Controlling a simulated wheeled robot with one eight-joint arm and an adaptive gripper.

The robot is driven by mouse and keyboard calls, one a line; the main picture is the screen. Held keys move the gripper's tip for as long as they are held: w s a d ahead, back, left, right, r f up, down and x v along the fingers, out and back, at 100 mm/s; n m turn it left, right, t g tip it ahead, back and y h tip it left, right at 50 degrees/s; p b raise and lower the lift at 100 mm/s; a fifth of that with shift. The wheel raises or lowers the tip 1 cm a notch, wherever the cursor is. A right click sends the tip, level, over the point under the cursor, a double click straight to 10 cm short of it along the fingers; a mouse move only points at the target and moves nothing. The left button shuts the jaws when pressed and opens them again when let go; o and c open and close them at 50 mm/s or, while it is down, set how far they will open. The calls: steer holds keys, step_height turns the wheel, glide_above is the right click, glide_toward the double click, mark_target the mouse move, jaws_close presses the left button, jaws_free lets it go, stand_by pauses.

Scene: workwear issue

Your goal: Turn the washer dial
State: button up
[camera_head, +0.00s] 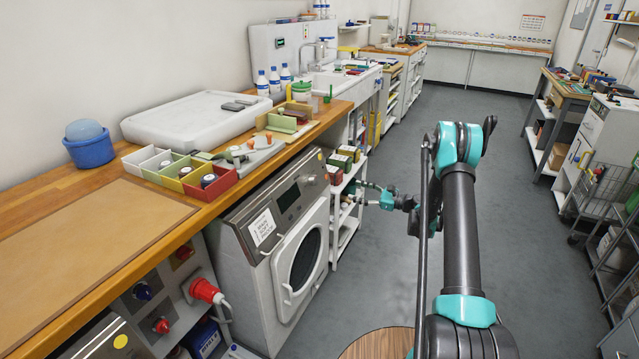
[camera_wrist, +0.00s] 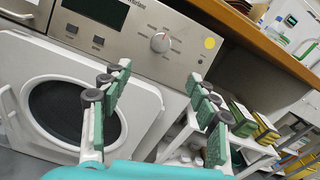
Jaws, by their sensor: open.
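The washer (camera_head: 283,258) is white with a grey front panel and stands under the wooden counter. Its dial (camera_head: 308,180) is a small knob at the right end of the panel. The dial is not hidden.
The washer's round door (camera_head: 303,260) is closed. A white shelf (camera_head: 345,215) with green and yellow boxes stands right of the washer. The counter edge (camera_head: 150,262) overhangs above the panel. Grey floor (camera_head: 385,260) is clear on the right. A red plug (camera_head: 207,291) sticks out at left.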

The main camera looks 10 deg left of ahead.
mark_target(317, 181)
steer(key=x, duration=1.7)
steer(key=shift+w+a, duration=0.15)
steer(key=c, duration=1.2)
steer(key=shift+o, duration=0.2)
steer(key=shift+f, duration=0.1)
steer(key=n, duration=0.2)
steer(key=n+g, duration=0.1)
steer(key=n, duration=0.1)
steer(key=shift+w+n+g, duration=0.1)
steer(key=shift+n+g, duration=0.2)
steer(key=n+g, duration=0.1)
steer(key=n, duration=0.1)
steer(key=n+g, duration=0.1)
steer(key=n, duration=0.2)
steer(key=shift+n, duration=0.3)
steer(key=shift+w, duration=0.1)
